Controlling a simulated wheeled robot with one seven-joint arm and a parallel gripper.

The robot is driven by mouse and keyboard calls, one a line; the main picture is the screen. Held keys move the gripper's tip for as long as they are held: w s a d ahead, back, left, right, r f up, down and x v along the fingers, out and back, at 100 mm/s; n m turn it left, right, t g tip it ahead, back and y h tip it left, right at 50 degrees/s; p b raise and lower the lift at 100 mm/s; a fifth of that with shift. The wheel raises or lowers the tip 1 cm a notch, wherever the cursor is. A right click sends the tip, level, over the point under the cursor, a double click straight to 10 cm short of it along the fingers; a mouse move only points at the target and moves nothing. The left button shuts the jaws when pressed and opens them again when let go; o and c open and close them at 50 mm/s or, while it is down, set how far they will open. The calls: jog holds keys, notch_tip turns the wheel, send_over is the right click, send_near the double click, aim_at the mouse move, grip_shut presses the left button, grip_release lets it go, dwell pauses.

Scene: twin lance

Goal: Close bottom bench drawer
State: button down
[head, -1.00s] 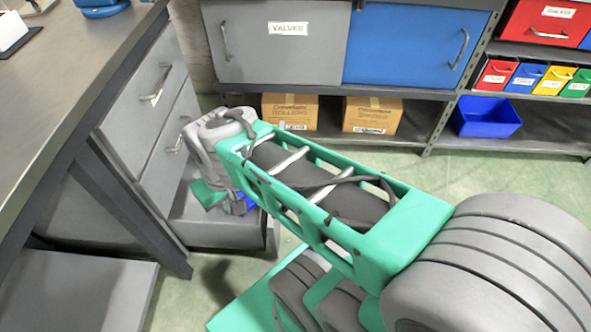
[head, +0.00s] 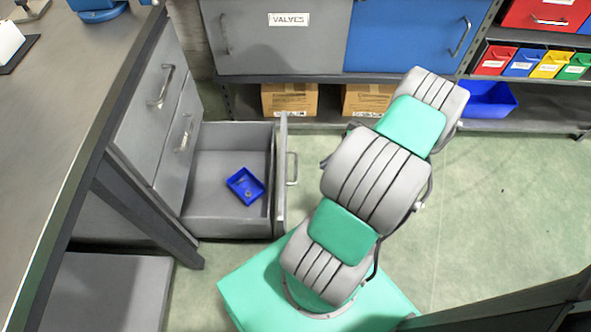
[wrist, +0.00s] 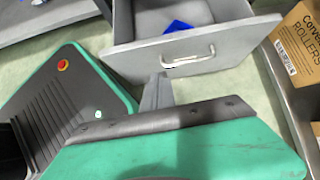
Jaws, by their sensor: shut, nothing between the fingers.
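The bottom bench drawer (head: 232,228) is pulled far out of the bench in the head view, its front panel (head: 281,180) with a silver handle (head: 292,169) facing right. A small blue bin (head: 245,186) lies inside. In the wrist view the drawer front (wrist: 225,45) and its handle (wrist: 188,58) show at the top. My gripper (wrist: 157,90) is shut and empty in the wrist view, its grey fingers in front of the drawer front below the handle. I cannot tell whether they touch it. In the head view my gripper is hidden behind my arm.
Two closed drawers (head: 163,92) sit above it in the bench. Shelving with a VALVES cabinet (head: 275,40), cardboard boxes (head: 290,99) and a blue bin (head: 487,98) stands at the back. Green floor (head: 480,200) is clear at right. A bench leg (head: 140,210) stands left of the drawer.

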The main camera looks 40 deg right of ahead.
jog(key=b, duration=0.5)
send_over(293, 184)
jog(key=f, duration=0.5)
jog(key=d+f, duration=0.1)
jog(key=f, duration=0.1)
jog(key=shift+s+f, duration=0.25)
jog(key=shift+s, duration=0.15)
jog(key=shift+w+a+r, duration=0.1)
jog(key=shift+w+a, duration=0.2)
jog(key=shift+a, duration=0.15)
jog(key=shift+p, duration=0.3)
